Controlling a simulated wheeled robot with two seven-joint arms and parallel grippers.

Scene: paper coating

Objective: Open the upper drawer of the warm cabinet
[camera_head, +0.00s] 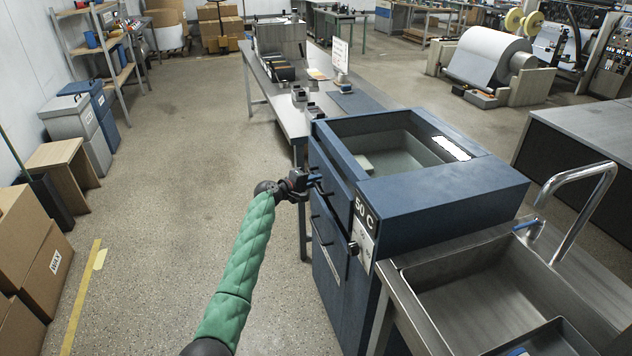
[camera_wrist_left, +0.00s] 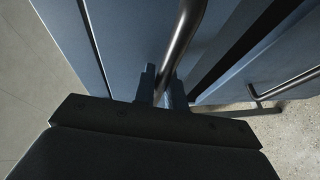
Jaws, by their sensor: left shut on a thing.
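The warm cabinet (camera_head: 440,195) is a dark blue unit with an open top basin and a "50 C" label on its front corner. Its upper drawer (camera_head: 331,167) is on the left face and appears to stand out slightly from the body. My left gripper (camera_head: 312,180) is at this drawer's front, its arm in a green sleeve. In the left wrist view the gripper's fingers (camera_wrist_left: 162,88) are shut around the dark metal bar handle (camera_wrist_left: 182,40). The contact itself is partly hidden behind the gripper body. My right gripper is in neither view.
A second drawer (camera_head: 328,228) with a bar handle lies below the upper one. A steel sink (camera_head: 490,290) with a curved tap adjoins the cabinet at the right. A long steel table (camera_head: 290,110) stands behind. Open floor (camera_head: 180,190) lies to the left.

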